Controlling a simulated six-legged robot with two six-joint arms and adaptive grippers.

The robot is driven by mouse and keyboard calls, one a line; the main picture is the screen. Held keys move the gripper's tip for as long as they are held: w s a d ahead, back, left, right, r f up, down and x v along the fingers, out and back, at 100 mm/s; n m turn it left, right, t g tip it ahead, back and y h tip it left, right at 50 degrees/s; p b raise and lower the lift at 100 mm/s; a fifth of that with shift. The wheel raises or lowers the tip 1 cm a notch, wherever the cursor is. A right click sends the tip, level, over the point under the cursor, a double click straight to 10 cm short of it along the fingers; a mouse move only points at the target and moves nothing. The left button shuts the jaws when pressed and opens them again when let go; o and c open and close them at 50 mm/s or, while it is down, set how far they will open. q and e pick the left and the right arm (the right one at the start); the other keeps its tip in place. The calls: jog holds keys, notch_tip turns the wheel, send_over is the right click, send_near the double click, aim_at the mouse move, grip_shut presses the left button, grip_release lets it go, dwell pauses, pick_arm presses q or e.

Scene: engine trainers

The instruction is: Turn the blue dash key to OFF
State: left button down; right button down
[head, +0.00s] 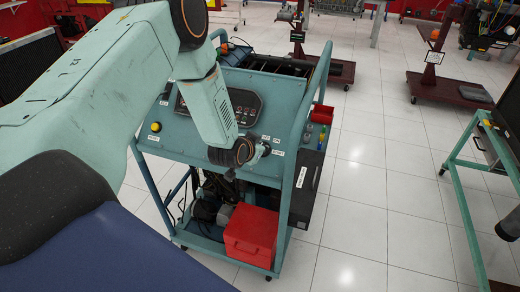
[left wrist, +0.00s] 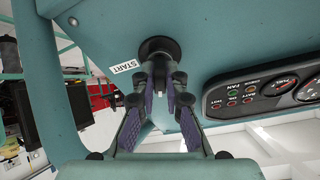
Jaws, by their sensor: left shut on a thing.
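The blue-green dash panel of the engine trainer cart (head: 185,130) faces me in the head view. My left gripper (head: 262,150) is at its right end, beside small white labels; one reads START (head: 278,151). In the left wrist view the left gripper (left wrist: 168,84) has its fingertips close together just in front of a round black key switch (left wrist: 158,48), shut on the key. The key is mostly hidden between the fingers, so its colour and exact angle cannot be told. The START label (left wrist: 125,66) lies left of the switch there. My right gripper is not in view.
A gauge cluster (left wrist: 265,92) with lamps sits right of the fingers in the wrist view. A yellow button (head: 155,127) is on the panel's left. The cart's tube rail (head: 305,95) rises close right of the gripper. A red box (head: 251,238) is on the lower shelf.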

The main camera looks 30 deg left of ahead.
pick_arm(q)
jog(key=shift+f+n+y+b, duration=0.1)
jog(key=shift+n+y+b, duration=0.4)
jog(key=shift+n, duration=1.6)
jog(key=c, duration=1.4)
grip_release()
jog(key=shift+w, duration=0.1)
jog(key=v, duration=1.2)
